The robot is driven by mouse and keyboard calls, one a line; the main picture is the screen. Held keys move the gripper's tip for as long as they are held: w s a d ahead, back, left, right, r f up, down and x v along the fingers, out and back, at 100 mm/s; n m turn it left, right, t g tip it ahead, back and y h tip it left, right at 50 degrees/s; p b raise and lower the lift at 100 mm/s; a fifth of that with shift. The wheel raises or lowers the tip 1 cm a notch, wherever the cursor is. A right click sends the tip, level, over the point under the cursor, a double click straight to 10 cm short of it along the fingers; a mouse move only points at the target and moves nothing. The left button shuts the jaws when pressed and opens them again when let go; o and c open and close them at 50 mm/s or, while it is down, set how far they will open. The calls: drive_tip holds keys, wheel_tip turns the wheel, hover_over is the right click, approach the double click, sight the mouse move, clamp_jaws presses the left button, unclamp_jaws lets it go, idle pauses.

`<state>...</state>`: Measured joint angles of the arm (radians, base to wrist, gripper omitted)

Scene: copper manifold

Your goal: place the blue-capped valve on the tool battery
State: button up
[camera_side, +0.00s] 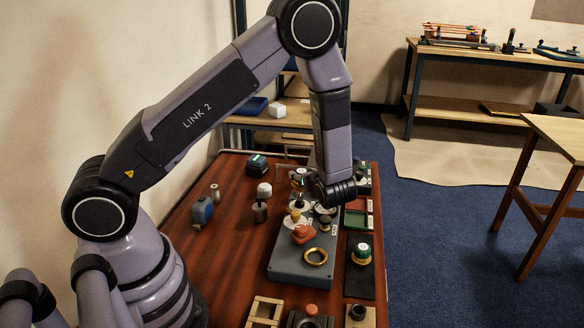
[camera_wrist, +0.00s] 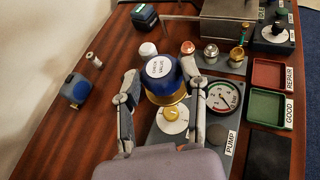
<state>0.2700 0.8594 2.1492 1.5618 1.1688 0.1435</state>
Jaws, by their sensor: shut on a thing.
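The blue-capped valve (camera_wrist: 160,70), with a round white label on top and a brass lower part, is between the fingers of my gripper (camera_wrist: 159,80) in the wrist view. The fingers are shut on its sides. It appears above the panel, near a yellow-knobbed white dial; its exact height is unclear. A dark block with a green-lit top, seemingly the tool battery (camera_side: 257,165), stands at the table's far left. It also shows at the top of the wrist view (camera_wrist: 145,16), ahead and left of the valve.
A white-topped piece (camera_wrist: 148,49) and several indicator lamps stand ahead of the valve. A blue tape measure (camera_wrist: 76,88) and a small metal cylinder (camera_wrist: 94,60) lie left. The pressure gauge (camera_wrist: 222,97), red tray (camera_wrist: 271,75) and green tray (camera_wrist: 268,107) are right. Bare wood surrounds the battery's left.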

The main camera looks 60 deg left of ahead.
drive_tip(key=s+a+r+n+g, duration=0.2)
drive_tip(key=a+n+g, duration=0.1)
drive_tip(key=a, duration=0.9)
drive_tip(key=s+a+r+n+g, duration=0.2)
drive_tip(key=a+r+n+g, duration=0.15)
drive_tip(key=a, duration=0.85)
hover_over(260, 160)
drive_tip(key=shift+m+y, duration=0.3)
drive_tip(key=shift+m, duration=0.05)
drive_tip(key=f, duration=0.9)
drive_tip(key=shift+s+d+f, duration=0.15)
drive_tip(key=shift+s+f, duration=0.2)
drive_tip(key=shift+f, duration=0.05)
drive_tip(key=shift+w+a+f, duration=0.2)
drive_tip(key=shift+w+f, duration=0.05)
drive_tip(key=shift+f, duration=1.75)
drive_tip(key=shift+f, duration=0.1)
drive_tip(key=o, duration=1.2)
drive_tip(key=shift+o, duration=0.2)
